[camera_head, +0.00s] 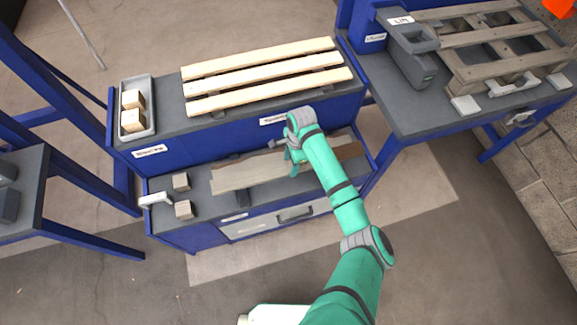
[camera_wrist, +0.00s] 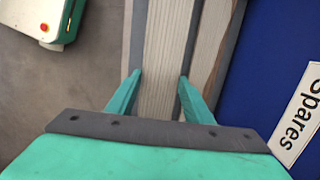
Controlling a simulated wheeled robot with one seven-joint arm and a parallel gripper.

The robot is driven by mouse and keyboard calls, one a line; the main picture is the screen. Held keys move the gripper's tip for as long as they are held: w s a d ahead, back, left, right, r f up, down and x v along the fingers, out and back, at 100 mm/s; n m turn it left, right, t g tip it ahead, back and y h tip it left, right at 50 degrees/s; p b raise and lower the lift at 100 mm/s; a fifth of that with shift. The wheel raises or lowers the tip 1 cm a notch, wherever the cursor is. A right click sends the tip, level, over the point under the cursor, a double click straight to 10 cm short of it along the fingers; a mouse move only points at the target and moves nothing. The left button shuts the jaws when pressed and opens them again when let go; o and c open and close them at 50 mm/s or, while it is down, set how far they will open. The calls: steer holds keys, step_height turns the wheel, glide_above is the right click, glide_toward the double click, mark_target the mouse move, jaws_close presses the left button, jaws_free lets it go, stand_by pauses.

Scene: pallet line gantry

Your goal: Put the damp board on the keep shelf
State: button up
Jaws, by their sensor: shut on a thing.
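My gripper (camera_head: 297,163) is over the lower shelf (camera_head: 205,203) of the blue bench. In the wrist view its fingers (camera_wrist: 160,95) are shut on the sides of a pale grey-brown board (camera_wrist: 168,45). Long weathered grey boards (camera_head: 240,174) lie along this shelf in the head view, partly hidden by my arm. A darker brown board end (camera_head: 350,151) shows to the right of my gripper. I cannot tell by look which board is damp. No label reading "keep" is legible.
Pale slats (camera_head: 262,73) and a tray of wooden blocks (camera_head: 151,112) occupy the upper shelf. Small blocks (camera_head: 182,182) stand at the lower shelf's left end. A "Spares" label (camera_wrist: 300,115) is on the blue panel beside my gripper. A pallet (camera_head: 490,50) lies on the right bench.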

steer(key=f, duration=0.3)
steer(key=shift+s+d, duration=0.2)
steer(key=shift+s, duration=0.1)
steer(key=shift+a+f, duration=0.1)
steer(key=shift+f, duration=1.85)
steer(key=shift+w, duration=0.1)
steer(key=o, duration=1.2)
steer(key=shift+f, duration=0.1)
